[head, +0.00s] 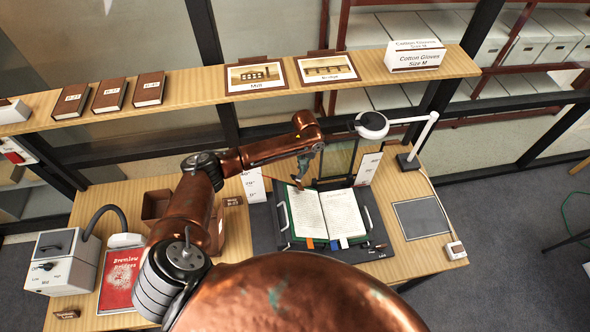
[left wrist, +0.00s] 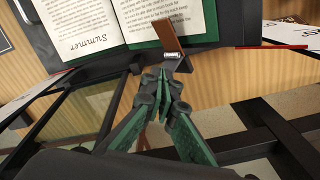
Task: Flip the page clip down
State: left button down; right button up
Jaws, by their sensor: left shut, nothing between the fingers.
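An open book (head: 325,214) with cream pages lies on a dark cradle with green edges in the middle of the desk. In the left wrist view its printed pages (left wrist: 170,18) fill the top. The page clip (left wrist: 165,38) is a brown flap on a metal hinge at the book's far edge; its flap stands out from the hinge, and its exact tilt is hard to tell. My left gripper (head: 304,172) is at the book's far left corner, close to the clip. In the left wrist view its fingertips (left wrist: 163,80) are together and empty, just by the hinge. My right gripper is not in view.
A white lamp (head: 372,125) stands beyond the book. White cards (head: 253,186) flank the cradle. A brown box (head: 157,205), a red book (head: 120,280) and a grey device (head: 65,262) stand at left. A grey pad (head: 421,218) lies at right. A shelf (head: 200,88) runs behind.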

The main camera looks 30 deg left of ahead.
pick_arm(q)
jog(key=r+p, duration=0.2)
jog(key=w+r+p, duration=0.1)
jog(key=r, duration=0.1)
jog(key=shift+a+r, duration=0.1)
jog(key=shift+a, duration=0.25)
jog(key=shift+w+r, duration=0.1)
jog(key=shift+r, duration=0.2)
jog(key=shift+w+a+r, duration=0.15)
jog(key=shift+a+r, duration=0.05)
jog(key=shift+r, duration=0.4)
